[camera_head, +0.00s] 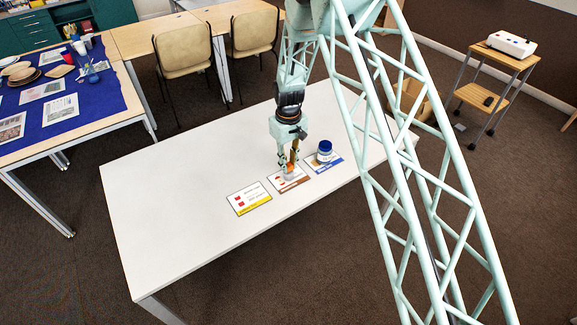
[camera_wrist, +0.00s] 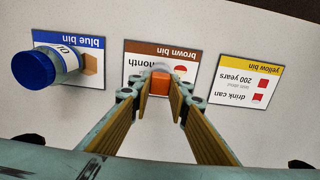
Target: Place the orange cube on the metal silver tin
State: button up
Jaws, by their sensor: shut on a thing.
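My gripper (camera_head: 290,166) is above the middle card on the white table, pointing down. In the wrist view its fingertips (camera_wrist: 156,92) are closed around the small orange cube (camera_wrist: 159,83). A pale grey round edge, likely the silver tin (camera_wrist: 160,68), shows just behind the cube, over the brown bin card. In the head view, a small pale shape, likely the tin (camera_head: 289,177), shows under the gripper. The cube and fingers hide most of the tin. I cannot tell whether the cube touches it.
The brown bin card (camera_wrist: 190,51) lies between the yellow bin card (camera_wrist: 261,74) and the blue bin card (camera_wrist: 92,66). The left part of the white table (camera_head: 170,190) is clear.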

jog(key=shift+f, duration=0.45)
jog(key=shift+f, duration=0.1)
jog(key=o, duration=0.7)
notch_tip(320, 180, up, 12)
dwell(0.8)
dwell(0.8)
